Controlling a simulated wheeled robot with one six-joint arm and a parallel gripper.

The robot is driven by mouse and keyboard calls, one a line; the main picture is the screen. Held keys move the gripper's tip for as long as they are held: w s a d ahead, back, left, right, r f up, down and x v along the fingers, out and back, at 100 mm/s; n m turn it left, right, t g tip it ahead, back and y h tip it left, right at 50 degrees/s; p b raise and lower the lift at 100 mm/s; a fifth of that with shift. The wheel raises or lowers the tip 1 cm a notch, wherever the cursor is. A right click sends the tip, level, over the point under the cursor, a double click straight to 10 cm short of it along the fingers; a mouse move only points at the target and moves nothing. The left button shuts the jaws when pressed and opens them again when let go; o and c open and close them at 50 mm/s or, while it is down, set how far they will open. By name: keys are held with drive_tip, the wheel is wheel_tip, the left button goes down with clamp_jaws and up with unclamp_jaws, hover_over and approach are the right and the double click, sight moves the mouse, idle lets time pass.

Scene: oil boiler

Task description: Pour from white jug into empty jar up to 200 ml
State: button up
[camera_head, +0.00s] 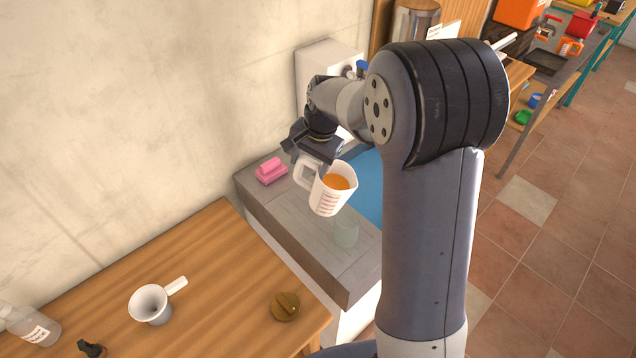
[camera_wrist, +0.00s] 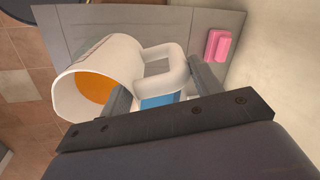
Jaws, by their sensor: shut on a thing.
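The white jug (camera_head: 332,191) has red measuring marks and holds orange liquid. My gripper (camera_head: 311,160) is shut on its handle and holds it above the grey counter, tilted a little. In the wrist view the jug (camera_wrist: 104,70) shows orange liquid inside, and my gripper's fingers (camera_wrist: 158,88) are at the handle. A clear, greenish jar (camera_head: 346,233) stands on the counter below and slightly right of the jug. It looks empty. No liquid stream shows between them.
A pink sponge-like block (camera_head: 270,170) lies on the counter (camera_head: 290,222) near the wall. A blue basin (camera_head: 368,184) is behind the jug.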

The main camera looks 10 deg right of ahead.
sight(320, 183)
drive_tip(key=shift+d+r+t+y+b, duration=0.1)
drive_tip(key=shift+r+t+y+b, duration=0.45)
drive_tip(key=shift+b, duration=0.4)
drive_tip(key=shift+r, duration=0.1)
drive_tip(key=shift+s+d+f+t+y+b, duration=0.2)
drive_tip(key=shift+f+y+b, duration=0.35)
drive_tip(key=shift+b, duration=1.2)
drive_tip(key=shift+s+d+f+t+y+b, duration=0.15)
drive_tip(key=shift+f+t+y+b, duration=0.25)
drive_tip(key=shift+b, duration=1.25)
drive_tip(key=shift+s+d+f+t+y+b, duration=0.15)
drive_tip(key=shift+f+t+y+b, duration=0.15)
drive_tip(key=shift+b, duration=1.3)
drive_tip(key=shift+s+d+f+t+y+b, duration=0.25)
drive_tip(key=shift+y+b, duration=0.35)
drive_tip(key=shift+b, duration=1.55)
drive_tip(key=shift+d+r+t+b, duration=0.15)
drive_tip(key=shift+t+b, duration=0.15)
drive_tip(key=shift+b, duration=0.15)
drive_tip(key=shift+s+d+f+y+b, duration=0.15)
drive_tip(key=shift+f+y+b, duration=0.2)
drive_tip(key=shift+b, duration=0.7)
drive_tip(key=shift+s+d+r+t+y+b, duration=0.1)
drive_tip(key=shift+d+r+t+y+b, duration=0.2)
drive_tip(key=shift+b, duration=0.7)
